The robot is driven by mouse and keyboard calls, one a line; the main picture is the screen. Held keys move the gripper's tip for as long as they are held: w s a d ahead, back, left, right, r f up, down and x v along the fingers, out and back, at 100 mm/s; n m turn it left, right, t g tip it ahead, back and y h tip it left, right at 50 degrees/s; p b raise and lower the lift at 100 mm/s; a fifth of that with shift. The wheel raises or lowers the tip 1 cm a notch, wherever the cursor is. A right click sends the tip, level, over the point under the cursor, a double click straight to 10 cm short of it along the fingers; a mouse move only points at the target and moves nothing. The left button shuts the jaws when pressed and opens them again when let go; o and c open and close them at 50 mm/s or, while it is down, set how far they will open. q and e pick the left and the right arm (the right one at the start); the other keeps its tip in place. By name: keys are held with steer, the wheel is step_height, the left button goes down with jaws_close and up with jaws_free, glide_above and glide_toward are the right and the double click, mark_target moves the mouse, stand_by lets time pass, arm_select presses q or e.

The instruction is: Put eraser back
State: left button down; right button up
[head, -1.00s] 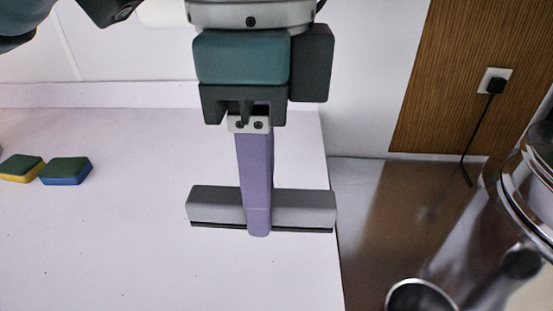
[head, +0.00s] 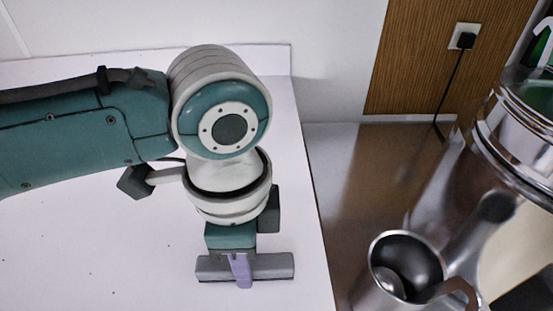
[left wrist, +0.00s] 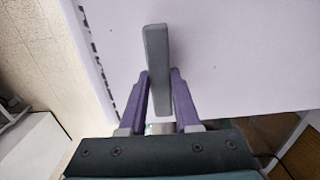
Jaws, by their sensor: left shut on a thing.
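The eraser (head: 275,266) is a long grey bar with a dark underside, over the white surface near its right edge. My left gripper (head: 242,284), with purple fingers, is shut on the middle of the eraser and points down. The left wrist view shows the grey eraser (left wrist: 156,45) between the two purple fingers of my left gripper (left wrist: 161,75). I cannot tell whether the eraser touches the white surface. The holding place for the eraser cannot be made out. My right gripper is not in view.
The white surface (head: 100,240) is bare around the gripper. To its right lies a brown, shiny lower surface (head: 345,165). A large shiny metal vessel (head: 455,185) and an open metal cup (head: 375,290) stand at the right. A power outlet (head: 463,36) with a cord is on the wood panel.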

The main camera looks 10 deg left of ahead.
arm_select(q)
steer(key=shift+f, duration=0.25)
steer(key=shift+f, duration=0.2)
steer(key=c, duration=0.6)
jaws_free()
steer(key=shift+r, duration=0.1)
